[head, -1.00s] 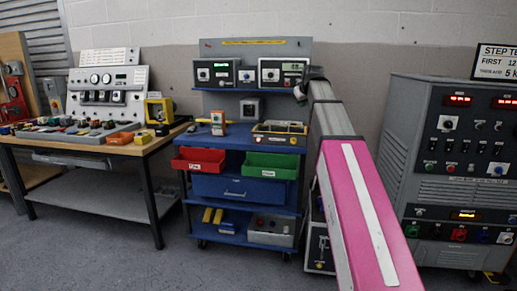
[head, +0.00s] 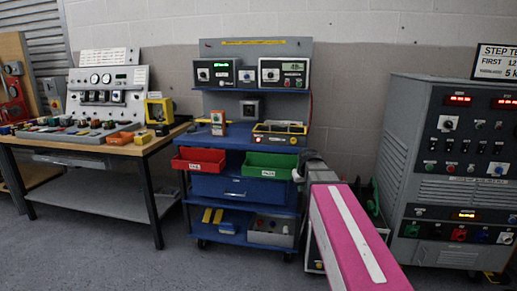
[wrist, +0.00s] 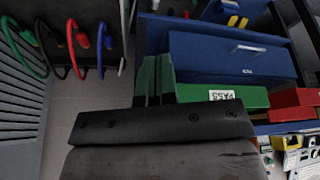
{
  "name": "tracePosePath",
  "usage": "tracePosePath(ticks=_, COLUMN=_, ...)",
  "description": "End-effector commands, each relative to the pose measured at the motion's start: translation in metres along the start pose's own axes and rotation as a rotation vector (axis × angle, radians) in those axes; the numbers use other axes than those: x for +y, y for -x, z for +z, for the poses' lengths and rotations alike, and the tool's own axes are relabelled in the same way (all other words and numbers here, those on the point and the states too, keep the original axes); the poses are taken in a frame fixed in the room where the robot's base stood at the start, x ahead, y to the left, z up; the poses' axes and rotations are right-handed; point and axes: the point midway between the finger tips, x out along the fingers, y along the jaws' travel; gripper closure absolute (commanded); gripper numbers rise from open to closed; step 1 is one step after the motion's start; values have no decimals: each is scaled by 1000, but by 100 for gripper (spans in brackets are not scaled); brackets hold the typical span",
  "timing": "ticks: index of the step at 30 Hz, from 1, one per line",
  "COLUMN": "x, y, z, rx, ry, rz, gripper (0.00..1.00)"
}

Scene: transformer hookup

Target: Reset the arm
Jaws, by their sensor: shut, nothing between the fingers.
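My arm reaches forward from the lower right in the head view, its pink link in front. My gripper (wrist: 156,80) is shut and empty in the wrist view, above its dark mount. In the head view the arm's end is low beside the right edge of the blue cart (head: 235,160), near the green bin (head: 271,167); the fingers cannot be made out there. The wrist view is upside down and shows the green bin (wrist: 222,97) just beyond the gripper. I cannot tell whether they touch.
A red bin (head: 199,160) hangs on the cart's left. A workbench (head: 150,147) stands at left and a grey test cabinet (head: 450,180) at right. Coloured cables (wrist: 78,45) hang at left in the wrist view. Open floor (head: 120,262) lies in front.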

Motion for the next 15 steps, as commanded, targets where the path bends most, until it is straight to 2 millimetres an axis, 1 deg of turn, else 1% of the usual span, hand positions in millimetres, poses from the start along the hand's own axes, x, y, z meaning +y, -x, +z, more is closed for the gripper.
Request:
tracePosePath(ticks=1, x=-4, y=-14, z=24, rx=-31, ry=-13, rz=-2, gripper=100)
tracePosePath(ticks=5, x=-11, y=-44, z=72, rx=-101, ry=-52, rz=-4, gripper=100)
tracePosePath(ticks=6, x=-14, y=-52, z=87, rx=-123, ry=-63, rz=-5, gripper=100)
tracePosePath(ticks=8, x=-17, y=-64, z=110, rx=-155, ry=-81, rz=-5, gripper=100)
tracePosePath(ticks=12, x=-26, y=-87, z=162, rx=-229, ry=-120, rz=-3, gripper=100)
tracePosePath(ticks=15, x=-31, y=-99, z=196, rx=-277, ry=-145, rz=0, gripper=100)
